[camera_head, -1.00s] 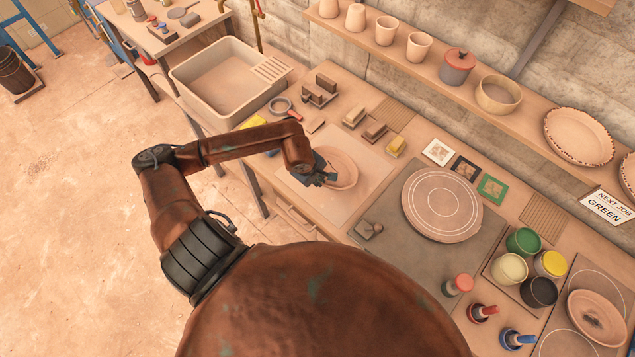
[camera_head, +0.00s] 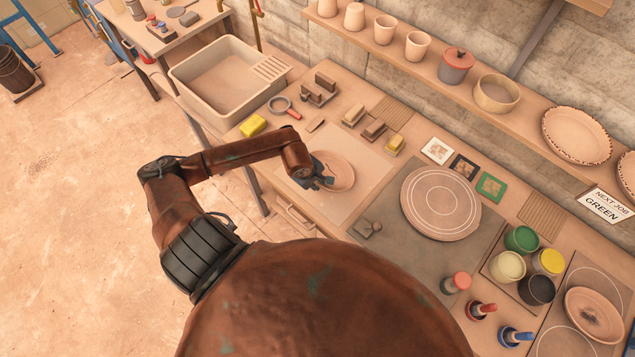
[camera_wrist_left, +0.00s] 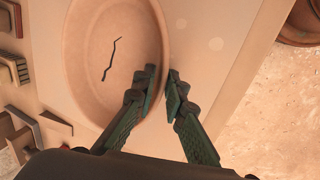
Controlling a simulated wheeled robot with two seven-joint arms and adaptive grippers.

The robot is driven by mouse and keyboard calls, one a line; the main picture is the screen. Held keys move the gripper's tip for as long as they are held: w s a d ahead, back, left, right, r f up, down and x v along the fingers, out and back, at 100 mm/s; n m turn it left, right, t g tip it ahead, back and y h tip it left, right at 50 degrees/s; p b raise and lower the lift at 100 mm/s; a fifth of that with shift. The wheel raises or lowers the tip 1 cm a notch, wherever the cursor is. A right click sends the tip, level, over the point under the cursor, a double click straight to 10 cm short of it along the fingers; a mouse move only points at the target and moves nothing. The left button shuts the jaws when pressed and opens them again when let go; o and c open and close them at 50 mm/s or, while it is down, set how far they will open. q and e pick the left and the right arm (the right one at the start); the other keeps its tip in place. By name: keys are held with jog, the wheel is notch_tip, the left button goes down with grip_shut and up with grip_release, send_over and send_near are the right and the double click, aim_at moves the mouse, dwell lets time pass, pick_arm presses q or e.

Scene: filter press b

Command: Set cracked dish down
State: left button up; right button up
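The cracked dish (camera_head: 341,173) is an oval, clay-coloured dish over the pale board (camera_head: 371,163) on the bench. In the left wrist view the dish (camera_wrist_left: 98,75) fills the upper left, with a dark jagged crack line inside it. My left gripper (camera_head: 324,182) is at its near-left edge. In the wrist view its fingers (camera_wrist_left: 162,84) straddle the dish's rim, one inside and one outside, and look closed on it. The dish appears level and at or very near the board; I cannot tell whether its underside touches. My right gripper is not in view.
A round turntable (camera_head: 441,204) is right of the board. Small blocks (camera_head: 374,131) stand behind it, and a yellow sponge (camera_head: 253,125) and a sink (camera_head: 222,82) are left. Paint pots (camera_head: 522,239) and another dish (camera_head: 594,313) are at right.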

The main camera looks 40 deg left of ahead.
pick_arm(q)
jog(key=shift+o, duration=1.1)
jog(key=shift+r, duration=0.3)
jog(key=b+v, duration=0.1)
jog(key=v, duration=1)
jog(key=shift+s+r, duration=0.15)
jog(key=shift+r, duration=0.2)
